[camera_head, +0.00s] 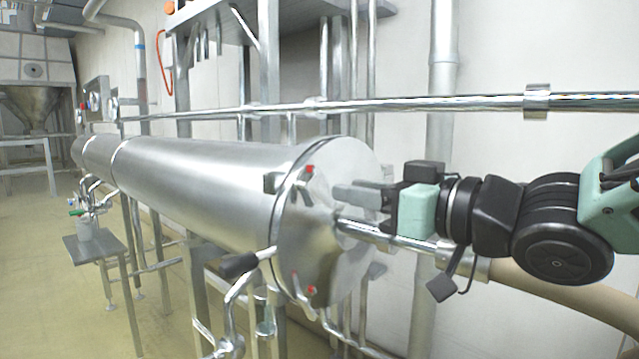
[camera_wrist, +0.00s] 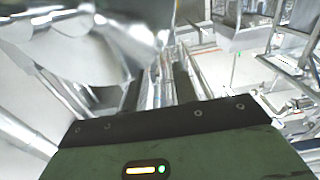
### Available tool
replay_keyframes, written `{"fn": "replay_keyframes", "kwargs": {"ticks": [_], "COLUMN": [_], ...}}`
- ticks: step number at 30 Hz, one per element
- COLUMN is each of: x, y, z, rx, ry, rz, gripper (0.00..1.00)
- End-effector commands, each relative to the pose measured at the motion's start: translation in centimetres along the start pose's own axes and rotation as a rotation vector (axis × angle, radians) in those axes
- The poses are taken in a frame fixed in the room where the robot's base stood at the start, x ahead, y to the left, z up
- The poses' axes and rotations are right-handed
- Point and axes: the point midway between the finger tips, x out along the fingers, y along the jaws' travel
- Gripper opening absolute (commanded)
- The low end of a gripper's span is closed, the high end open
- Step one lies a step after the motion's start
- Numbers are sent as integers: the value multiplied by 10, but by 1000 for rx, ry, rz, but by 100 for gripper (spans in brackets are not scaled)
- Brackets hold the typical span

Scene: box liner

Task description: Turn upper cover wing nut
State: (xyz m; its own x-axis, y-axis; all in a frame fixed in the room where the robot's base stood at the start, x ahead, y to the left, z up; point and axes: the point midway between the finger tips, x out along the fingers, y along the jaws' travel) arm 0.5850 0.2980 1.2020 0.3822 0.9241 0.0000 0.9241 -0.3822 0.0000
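The round steel cover (camera_head: 320,235) closes the near end of a long horizontal cylinder (camera_head: 200,180). A small red-marked fitting (camera_head: 310,169) sits at the cover's upper rim. It may be the upper wing nut, but it is too small to be sure. A similar red-marked fitting (camera_head: 312,290) sits at the lower rim. My gripper (camera_head: 340,192) is in front of the cover's upper right part, pointing left, to the right of and below the upper fitting. In the wrist view its dark fingers (camera_wrist: 158,90) stand apart, with shiny metal visible beyond the gap. I see nothing held.
A steel pipe (camera_head: 385,233) runs from the cover's middle to the right, just under my gripper. A long rail (camera_head: 430,106) crosses above. A black-handled lever (camera_head: 240,264) is at the cover's lower left. A small side table (camera_head: 88,248) stands at left; the floor there is open.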

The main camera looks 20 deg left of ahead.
Motion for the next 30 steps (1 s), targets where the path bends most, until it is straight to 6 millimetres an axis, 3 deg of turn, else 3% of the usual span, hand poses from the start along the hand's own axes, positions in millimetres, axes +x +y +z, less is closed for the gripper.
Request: {"fn": "replay_keyframes", "kwargs": {"ticks": [6, 12, 24, 27, 30], "x": [43, 66, 73, 73, 73], "y": [-1, -1, 0, 0, 0], "z": [0, 0, 0, 0, 0], "rx": [1, 0, 0, 0, 0], "ry": [0, 0, -1, 0, 0], "rz": [-3, -1, 1, 1, 1], "gripper": [28, 28, 28, 3, 0]}}
